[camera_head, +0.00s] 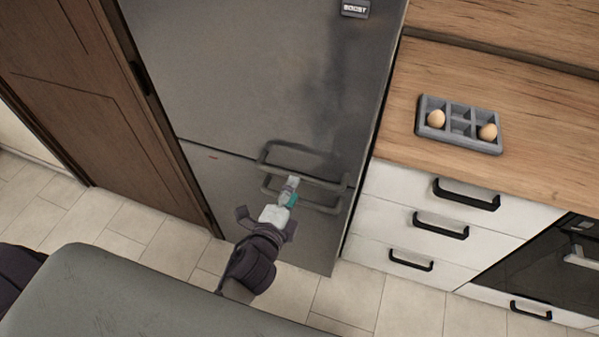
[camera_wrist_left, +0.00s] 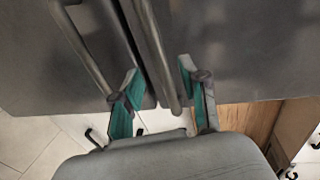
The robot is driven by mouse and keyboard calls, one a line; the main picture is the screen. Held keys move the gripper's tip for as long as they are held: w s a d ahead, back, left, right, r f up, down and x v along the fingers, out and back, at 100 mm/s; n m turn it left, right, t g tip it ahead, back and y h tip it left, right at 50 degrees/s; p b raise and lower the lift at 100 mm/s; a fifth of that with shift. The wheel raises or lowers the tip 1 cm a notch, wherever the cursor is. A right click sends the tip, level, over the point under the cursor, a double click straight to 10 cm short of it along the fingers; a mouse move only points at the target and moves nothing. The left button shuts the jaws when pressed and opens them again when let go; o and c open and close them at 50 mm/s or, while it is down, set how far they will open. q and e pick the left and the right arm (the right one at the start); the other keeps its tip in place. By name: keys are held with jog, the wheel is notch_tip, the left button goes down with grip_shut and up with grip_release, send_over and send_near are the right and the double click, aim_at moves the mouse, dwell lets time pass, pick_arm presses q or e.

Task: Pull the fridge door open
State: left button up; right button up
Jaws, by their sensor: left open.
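The fridge door (camera_head: 260,80) is a tall grey panel, shut against the body as far as I see. Its upper handle (camera_head: 325,182) is a horizontal grey bar near the door's lower edge. A second handle (camera_head: 322,209) sits just below, on the lower door (camera_head: 310,245). My left gripper (camera_head: 291,187) is open at the upper handle. In the left wrist view the two teal-padded fingers (camera_wrist_left: 160,75) stand apart, with the upper handle's bar (camera_wrist_left: 156,45) running between them; contact cannot be told. The lower handle (camera_wrist_left: 82,48) lies left of the fingers there. My right gripper is out of view.
A wood counter (camera_head: 540,180) at right bears a grey tray (camera_head: 461,111) with two eggs. White drawers (camera_head: 400,222) with black handles and a dark oven (camera_head: 545,260) stand below. A brown wooden panel (camera_head: 80,110) stands left. Tiled floor (camera_head: 360,295) before the fridge is clear.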

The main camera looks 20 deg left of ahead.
aim_at(300, 175)
pick_arm(q)
jog(key=x, duration=0.6)
jog(key=shift+c, duration=0.3)
grip_shut()
jog(key=shift+s, duration=0.1)
